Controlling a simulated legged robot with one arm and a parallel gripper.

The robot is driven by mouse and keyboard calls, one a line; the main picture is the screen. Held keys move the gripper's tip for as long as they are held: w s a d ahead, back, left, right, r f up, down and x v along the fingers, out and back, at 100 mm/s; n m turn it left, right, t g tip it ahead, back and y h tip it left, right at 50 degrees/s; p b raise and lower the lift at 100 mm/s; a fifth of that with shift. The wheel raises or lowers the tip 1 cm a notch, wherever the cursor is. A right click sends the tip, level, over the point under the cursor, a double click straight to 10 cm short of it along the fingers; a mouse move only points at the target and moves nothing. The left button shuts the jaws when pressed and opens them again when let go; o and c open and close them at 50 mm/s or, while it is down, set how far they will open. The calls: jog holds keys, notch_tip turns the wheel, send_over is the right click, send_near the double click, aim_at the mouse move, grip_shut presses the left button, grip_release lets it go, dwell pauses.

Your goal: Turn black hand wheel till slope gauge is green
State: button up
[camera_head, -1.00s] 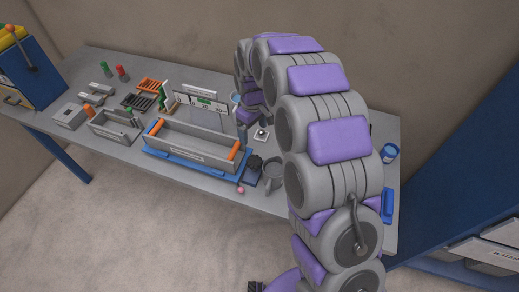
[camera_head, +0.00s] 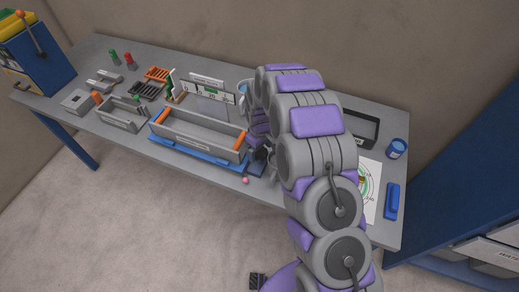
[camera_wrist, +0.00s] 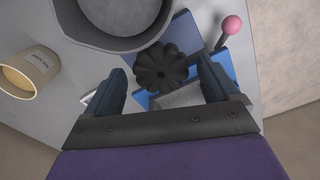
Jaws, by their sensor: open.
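The black hand wheel (camera_wrist: 161,68) is a lobed knob in the wrist view, seen beside a blue plate. My gripper (camera_wrist: 160,88) is open, with one finger on each side of the wheel in that view; I cannot tell whether they touch it. In the head view my arm hides most of the wheel and the gripper. The wheel belongs to the right end of the grey trough (camera_head: 198,138) on its blue base. A white gauge panel (camera_head: 207,93) stands behind the trough; its slope reading is too small to make out.
A grey round vessel (camera_wrist: 125,20) sits close to the wheel, and a cream cup (camera_wrist: 30,72) lies left in the wrist view. A pink ball knob (camera_wrist: 232,25) sticks out nearby. A blue jar (camera_head: 397,148) and blue block (camera_head: 392,201) stand at the table's right end.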

jog(key=shift+f, duration=0.25)
jog(key=shift+a, duration=0.1)
jog(key=shift+c, duration=0.5)
jog(key=c, duration=1)
jog(key=shift+o, duration=0.2)
jog(key=m, duration=0.4)
jog(key=shift+m+p, duration=0.3)
jog(key=shift+m, duration=0.1)
jog(key=o, duration=1.1)
jog(key=shift+c, duration=0.2)
jog(key=shift+r, duration=0.1)
